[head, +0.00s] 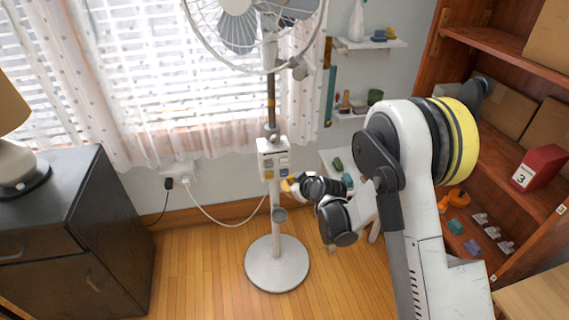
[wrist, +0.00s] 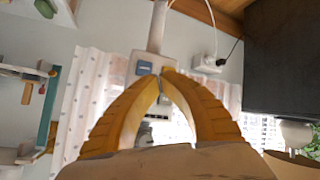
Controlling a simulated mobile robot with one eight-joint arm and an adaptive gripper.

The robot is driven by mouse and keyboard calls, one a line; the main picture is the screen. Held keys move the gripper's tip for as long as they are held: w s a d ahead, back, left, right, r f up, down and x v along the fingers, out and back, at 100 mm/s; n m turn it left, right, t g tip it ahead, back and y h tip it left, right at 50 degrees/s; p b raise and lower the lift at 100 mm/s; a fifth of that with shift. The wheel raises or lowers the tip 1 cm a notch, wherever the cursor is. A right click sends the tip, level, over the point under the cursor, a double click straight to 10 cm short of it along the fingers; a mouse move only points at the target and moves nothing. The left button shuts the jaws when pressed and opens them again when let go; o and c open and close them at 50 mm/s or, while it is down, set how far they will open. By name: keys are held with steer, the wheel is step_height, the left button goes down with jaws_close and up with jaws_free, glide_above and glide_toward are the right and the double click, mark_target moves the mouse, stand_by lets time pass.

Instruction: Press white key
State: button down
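A white control box (head: 272,158) is fixed on the pole of a standing fan (head: 277,262). Several small keys show on its front, one of them yellow (head: 269,175); they are too small for me to pick out the white key surely. In the wrist view the box appears inverted, with a blue key (wrist: 145,68) beside the fingertips. My gripper (head: 288,184) is at the lower right of the box in the head view. Its yellow fingers (wrist: 162,75) converge with tips together, holding nothing visible, and cover part of the box. Contact with a key cannot be told.
A dark cabinet (head: 62,232) with a lamp (head: 18,165) stands at left. A wooden shelf unit (head: 487,150) with boxes stands at right. A white cable (head: 222,220) runs from a wall socket toward the fan. The wooden floor (head: 195,270) left of the fan is clear.

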mark_target(284, 162)
steer(key=shift+w+a, duration=0.25)
steer(key=shift+w, duration=0.7)
steer(key=shift+w+a, duration=0.3)
steer(key=shift+w, duration=0.6)
steer(key=shift+w+a, duration=0.25)
steer(key=shift+w, duration=0.7)
steer(key=shift+w, duration=0.15)
steer(key=shift+w+a, duration=0.1)
steer(key=shift+w, duration=0.2)
